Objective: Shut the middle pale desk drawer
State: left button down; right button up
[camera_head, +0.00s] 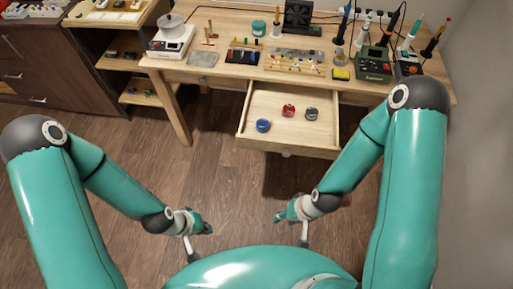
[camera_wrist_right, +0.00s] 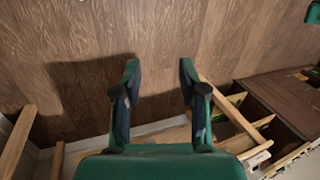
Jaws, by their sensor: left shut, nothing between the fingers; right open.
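The middle pale desk drawer (camera_head: 262,101) is pulled well out from under the desk in the head view. Its front has a round grey knob (camera_head: 286,154). A blue round item (camera_head: 263,125), a red one (camera_head: 288,110) and a dark grey one (camera_head: 311,113) lie inside. My left gripper (camera_head: 205,228) is shut and empty, in front of the drawer and to its left. My right gripper (camera_head: 281,216) is open and empty, below the knob in the picture and apart from the drawer. The right wrist view shows its two spread fingers (camera_wrist_right: 158,75) with floor between them.
The wooden desk (camera_head: 225,75) carries tools, a black fan (camera_head: 298,17), a white scale (camera_head: 171,42) and a green soldering station (camera_head: 373,66). A dark cabinet (camera_head: 40,75) stands at left, beside a shelf (camera_head: 120,62). Bare wooden floor (camera_head: 110,140) lies before the desk.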

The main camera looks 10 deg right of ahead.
jog(key=shift+o, duration=1.3)
jog(key=shift+f, duration=0.15)
jog(key=o, duration=0.5)
notch_tip(320, 180, down, 3)
jog(key=b, duration=0.3)
pick_arm(q)
jog(key=m+t+h+b, duration=0.1)
jog(key=m+t+b, duration=1.9)
jog(key=b, duration=2.3)
send_near(257, 143)
jog(key=w+r+m+g, duration=0.1)
jog(key=w, duration=0.1)
jog(key=w+d+r+m+g+b, duration=0.1)
jog(key=w, duration=0.1)
jog(key=w+r+m+g+b, duration=0.1)
jog(key=w, duration=0.1)
jog(key=shift+w+d, duration=0.2)
jog(key=shift+w, duration=0.1)
pick_arm(e)
notch_tip(257, 143, down, 45)
jog(key=shift+f, duration=0.1)
